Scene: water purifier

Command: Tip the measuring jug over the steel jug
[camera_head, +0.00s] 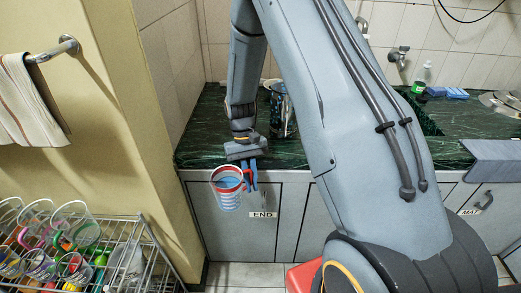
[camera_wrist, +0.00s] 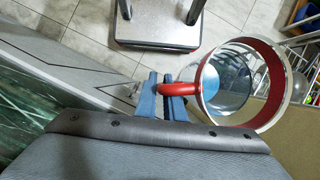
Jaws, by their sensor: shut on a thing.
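The measuring jug (camera_head: 227,192) is a clear cup with a red rim, red handle and red and white markings. It hangs in front of the counter's front edge, roughly upright, and looks bluish inside. My gripper (camera_head: 250,179) is shut on its handle. In the wrist view my blue fingers (camera_wrist: 163,92) close on the red handle, and the measuring jug (camera_wrist: 228,82) opens toward the camera. The steel jug (camera_head: 284,115) stands on the dark green counter, behind and to the right of my gripper. My arm hides part of it.
The green counter (camera_head: 200,140) runs along the tiled wall, with grey cabinets (camera_head: 205,205) below. A wire rack with cups (camera_head: 130,235) stands at lower left, and a towel hangs on the left wall. A sink, bottle and sponges are at right.

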